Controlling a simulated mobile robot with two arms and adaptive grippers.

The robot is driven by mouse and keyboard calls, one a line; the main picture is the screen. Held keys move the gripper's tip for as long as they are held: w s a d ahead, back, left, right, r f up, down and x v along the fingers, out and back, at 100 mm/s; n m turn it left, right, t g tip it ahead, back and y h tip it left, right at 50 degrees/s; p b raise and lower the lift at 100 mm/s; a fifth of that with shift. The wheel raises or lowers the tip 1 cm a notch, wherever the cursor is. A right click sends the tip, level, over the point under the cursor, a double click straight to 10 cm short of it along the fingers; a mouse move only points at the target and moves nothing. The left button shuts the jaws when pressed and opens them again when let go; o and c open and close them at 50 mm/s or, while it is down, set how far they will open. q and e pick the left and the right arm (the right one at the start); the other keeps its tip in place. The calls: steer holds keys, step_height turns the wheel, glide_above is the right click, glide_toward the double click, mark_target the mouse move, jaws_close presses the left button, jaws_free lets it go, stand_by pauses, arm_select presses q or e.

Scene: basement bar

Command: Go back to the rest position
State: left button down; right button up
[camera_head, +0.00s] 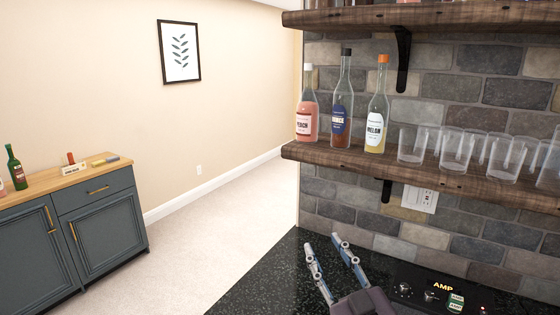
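My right gripper (325,243) shows at the bottom middle, over the dark speckled counter (265,285). Its two blue-grey fingers are spread apart with nothing between them. It is below the wooden shelf and to the left of the amplifier (435,292). My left gripper is not in the head view.
A blue cabinet (100,220) stands at the left. The carpet (215,230) between is clear.

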steer(key=s+d+f+m+g+h, duration=0.2)
steer(key=s+d+f+g, duration=0.15)
steer(key=f, duration=0.35)
steer(key=s+d+f+m+g+h, duration=0.1)
steer(key=s+d+f+g+h, duration=0.2)
steer(key=f, duration=0.5)
steer(key=s+d+f+m+g+h, duration=0.1)
steer(key=s+d+f+m+g, duration=0.2)
steer(key=f, duration=0.4)
steer(key=s+d+f+n+g, duration=0.1)
steer(key=s+f+g, duration=0.2)
steer(key=s+f, duration=0.55)
steer(key=s+d+f+n+g, duration=0.1)
steer(key=s+f+g, duration=0.25)
steer(key=s, duration=1.05)
step_height(320, 180, down, 30)
steer(key=r+g+b, duration=0.1)
steer(key=b, duration=0.4)
steer(key=s+d+f+b, duration=0.1)
steer(key=s+f+b, duration=0.1)
steer(key=s+f, duration=0.7)
steer(key=s+d+f+g+b, duration=0.1)
steer(key=s+f+b, duration=0.2)
steer(key=s+f, duration=0.6)
step_height(320, 180, down, 5)
steer(key=shift+d+f+g, duration=0.2)
steer(key=shift+d+g, duration=0.1)
steer(key=shift+s, duration=0.1)
